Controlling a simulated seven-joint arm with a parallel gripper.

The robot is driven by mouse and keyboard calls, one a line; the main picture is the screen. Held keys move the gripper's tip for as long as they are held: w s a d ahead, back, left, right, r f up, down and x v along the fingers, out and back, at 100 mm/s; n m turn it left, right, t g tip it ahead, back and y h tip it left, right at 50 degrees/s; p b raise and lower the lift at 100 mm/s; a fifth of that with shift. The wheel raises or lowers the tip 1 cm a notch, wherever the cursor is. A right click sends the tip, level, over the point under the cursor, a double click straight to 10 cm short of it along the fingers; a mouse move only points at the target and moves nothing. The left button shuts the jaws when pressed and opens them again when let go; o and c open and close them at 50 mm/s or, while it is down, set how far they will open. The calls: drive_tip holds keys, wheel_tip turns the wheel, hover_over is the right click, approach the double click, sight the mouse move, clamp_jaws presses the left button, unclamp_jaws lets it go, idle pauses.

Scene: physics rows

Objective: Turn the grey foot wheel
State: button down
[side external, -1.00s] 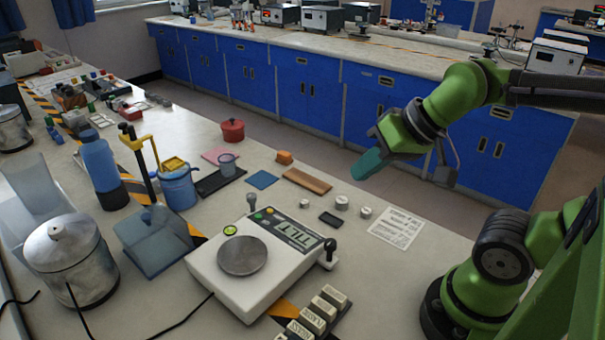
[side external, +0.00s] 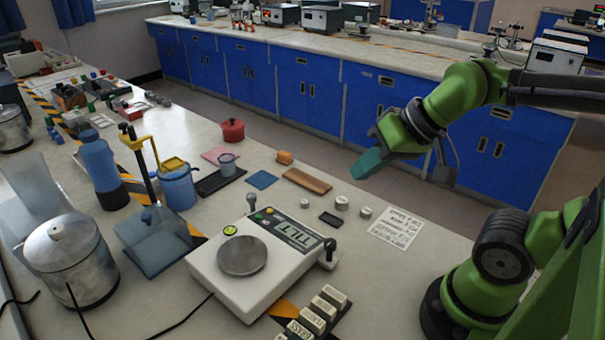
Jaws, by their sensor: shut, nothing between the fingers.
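A white balance (side external: 262,268) with a round grey pan (side external: 242,256) and a digital display (side external: 294,236) stands on the bench. A grey foot wheel (side external: 251,201) on a short stem sticks up at its far left corner. A dark wheel (side external: 330,246) sticks up at its right corner. My gripper (side external: 366,166), with teal fingers, is shut and empty. It appears up and to the right of the balance, well apart from both wheels. The balance's underside is hidden.
A tall stand with a yellow arm (side external: 140,150) and a blue jug (side external: 178,188) are left of the balance. Small metal weights (side external: 341,203), a paper sheet (side external: 397,228) and a wooden strip (side external: 307,181) lie behind it. Labelled blocks (side external: 318,312) lie in front.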

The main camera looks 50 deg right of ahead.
drive_tip(key=c, duration=1.5)
unclamp_jaws()
drive_tip(key=shift+a+f, duration=0.1)
drive_tip(key=shift+f, duration=0.1)
drive_tip(key=shift+c, duration=0.2)
drive_tip(key=o, duration=0.5)
drive_tip(key=shift+w+a+f+g, duration=0.1)
drive_tip(key=shift+w+f+g, duration=0.2)
drive_tip(key=shift+w, duration=0.25)
drive_tip(key=shift+w+a+f+g, duration=0.15)
drive_tip(key=shift+w+g, duration=0.15)
drive_tip(key=shift+w, duration=0.25)
drive_tip(key=shift+o, duration=0.8)
drive_tip(key=w+n+g, duration=0.1)
drive_tip(key=w+g, duration=0.1)
drive_tip(key=w, duration=0.9)
drive_tip(key=shift+w+d+r+g, duration=0.15)
drive_tip(key=shift+d+r+g, duration=0.2)
drive_tip(key=shift+g, duration=0.05)
drive_tip(key=n+g+h, duration=0.2)
drive_tip(key=n+g, duration=0.1)
drive_tip(key=n, duration=0.2)
hover_over(251, 195)
drive_tip(key=shift+f, duration=0.6)
wheel_tip(251, 195, down, 16)
drive_tip(key=shift+f, duration=0.1)
clamp_jaws()
